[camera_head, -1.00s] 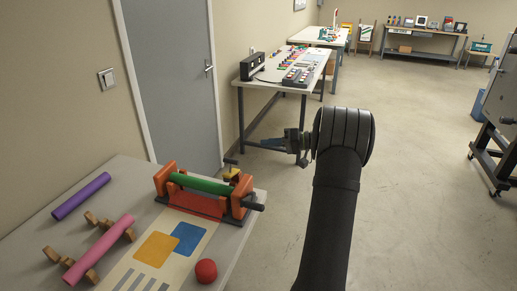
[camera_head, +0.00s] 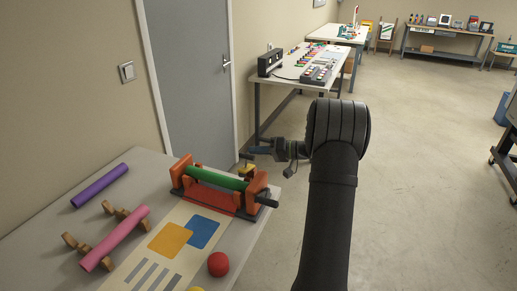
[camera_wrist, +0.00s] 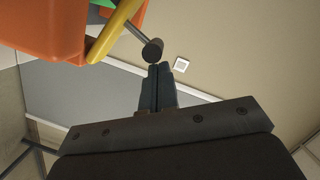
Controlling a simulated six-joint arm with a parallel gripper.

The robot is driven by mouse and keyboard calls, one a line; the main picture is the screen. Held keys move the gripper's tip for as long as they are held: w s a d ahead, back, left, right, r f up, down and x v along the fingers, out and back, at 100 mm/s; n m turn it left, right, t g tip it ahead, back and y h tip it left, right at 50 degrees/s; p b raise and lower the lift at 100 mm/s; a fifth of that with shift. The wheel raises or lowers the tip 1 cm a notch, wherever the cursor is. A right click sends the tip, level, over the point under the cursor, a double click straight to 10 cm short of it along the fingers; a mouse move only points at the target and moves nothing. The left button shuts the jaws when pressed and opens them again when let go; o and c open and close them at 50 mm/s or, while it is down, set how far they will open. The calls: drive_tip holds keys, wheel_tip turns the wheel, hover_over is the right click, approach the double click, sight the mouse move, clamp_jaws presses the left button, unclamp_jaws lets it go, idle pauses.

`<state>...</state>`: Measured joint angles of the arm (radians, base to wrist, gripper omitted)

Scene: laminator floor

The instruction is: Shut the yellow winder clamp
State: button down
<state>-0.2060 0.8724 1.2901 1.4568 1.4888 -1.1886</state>
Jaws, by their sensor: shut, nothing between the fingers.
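The winder (camera_head: 179,178) has orange end blocks and a green roller (camera_head: 214,179), and stands at the back right of the near table. The yellow clamp (camera_head: 247,169) shows small at its far right end, partly hidden. In the wrist view a yellow bar (camera_wrist: 116,30) leans against the orange block (camera_wrist: 40,28), beside a grey rod with a dark knob (camera_wrist: 152,50). I cannot tell how far the clamp is open. My gripper (camera_head: 252,152) is shut and empty, just beyond the clamp. In the wrist view its fingertips (camera_wrist: 159,68) are just below the dark knob; contact is unclear.
The near table (camera_head: 50,215) also holds a purple roll (camera_head: 99,186), a pink roll (camera_head: 115,238) on wooden stands and a red ball (camera_head: 218,264). A dark crank handle (camera_head: 267,201) sticks out right of the winder.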

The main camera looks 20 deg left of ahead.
sight(252, 157)
drive_tip(key=shift+s+f+n+t, duration=0.2)
drive_tip(key=shift+s+n+t, duration=0.2)
drive_tip(key=shift+s+n, duration=0.7)
drive_tip(key=shift+s+f, duration=0.2)
drive_tip(key=shift+s, duration=0.2)
drive_tip(key=w+d+r, duration=0.3)
drive_tip(key=d+r, duration=0.2)
drive_tip(key=d, duration=0.4)
drive_tip(key=shift+w+d+r, duration=0.2)
drive_tip(key=shift+w+d, duration=0.1)
drive_tip(key=shift+d, duration=0.05)
drive_tip(key=shift+a, duration=0.1)
